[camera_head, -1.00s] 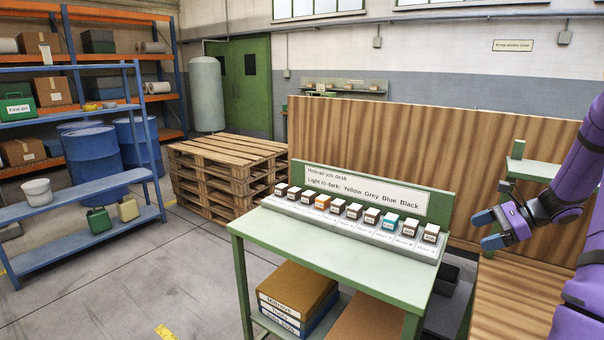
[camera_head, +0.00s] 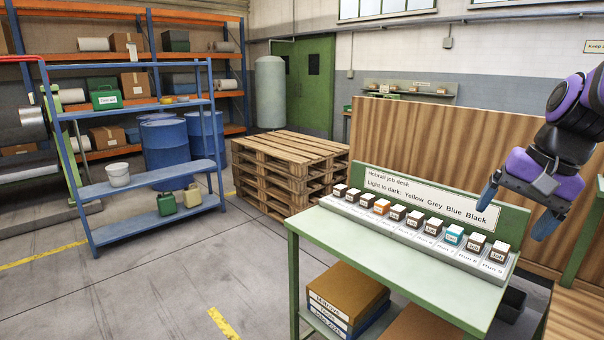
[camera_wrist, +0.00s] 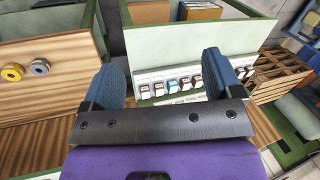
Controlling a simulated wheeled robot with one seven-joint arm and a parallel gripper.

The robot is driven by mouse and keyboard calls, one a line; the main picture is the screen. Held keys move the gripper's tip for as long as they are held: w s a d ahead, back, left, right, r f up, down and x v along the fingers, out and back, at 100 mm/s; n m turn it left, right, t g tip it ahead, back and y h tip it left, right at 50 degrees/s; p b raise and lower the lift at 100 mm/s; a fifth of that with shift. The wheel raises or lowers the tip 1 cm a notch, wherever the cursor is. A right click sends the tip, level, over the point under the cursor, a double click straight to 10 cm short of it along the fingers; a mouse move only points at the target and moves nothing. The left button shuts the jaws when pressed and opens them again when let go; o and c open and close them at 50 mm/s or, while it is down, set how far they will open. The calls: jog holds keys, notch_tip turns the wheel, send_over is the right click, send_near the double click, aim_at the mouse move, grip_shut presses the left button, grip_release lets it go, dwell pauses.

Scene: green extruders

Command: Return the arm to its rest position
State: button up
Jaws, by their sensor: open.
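My purple arm is at the right of the head view, with my gripper (camera_head: 517,209) pointing down. Its two blue fingers are apart and nothing is between them. It is in the air to the right of and above the green desk (camera_head: 365,257), apart from the desk as far as I can tell. The wrist view also shows the open gripper (camera_wrist: 165,85), with the desk and its row of small labelled blocks beyond the fingers.
A labelled rack (camera_head: 400,236) of several small blocks stands on the desk. A wooden panel (camera_head: 440,140) is behind it. A pallet stack (camera_head: 285,172) and a blue shelf (camera_head: 150,192) stand at the left. The floor between shelf and desk is clear.

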jog(key=s+a+r+n+t+h, duration=0.2)
jog(key=s+a+n, duration=0.3)
jog(key=s, duration=0.5)
jog(key=shift+s+r+n+t, duration=0.2)
jog(key=shift+r+n+t, duration=0.15)
jog(key=shift+n+t, duration=0.45)
